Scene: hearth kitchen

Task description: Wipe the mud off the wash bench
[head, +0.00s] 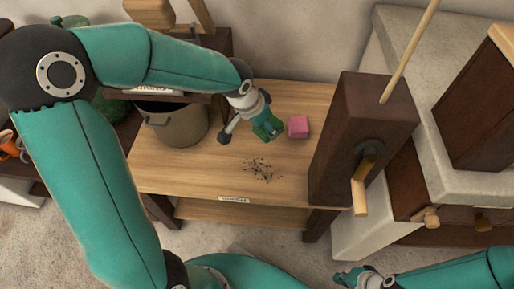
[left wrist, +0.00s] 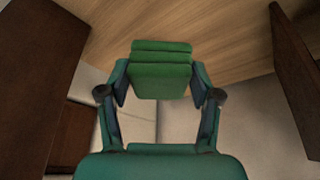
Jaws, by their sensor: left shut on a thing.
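The wash bench (head: 190,182) is a light wooden table with a small label on its front edge. A patch of dark mud specks (head: 262,169) lies on its top, right of the middle. My left gripper (head: 262,122) is over the bench top, behind the mud patch, shut on a green folded cloth (head: 269,128). The cloth (left wrist: 162,70) also shows between the fingers in the left wrist view. Whether the cloth touches the bench is unclear. My right gripper (head: 358,279) is low at the bottom edge, in front of the bench, partly cut off; its finger opening is unclear.
A pink block (head: 298,127) sits on the bench just right of the cloth. A grey-brown bucket (head: 172,125) stands at the bench's left. A tall dark wooden box (head: 345,135) with a pale handle stands at its right end. The bench front is clear.

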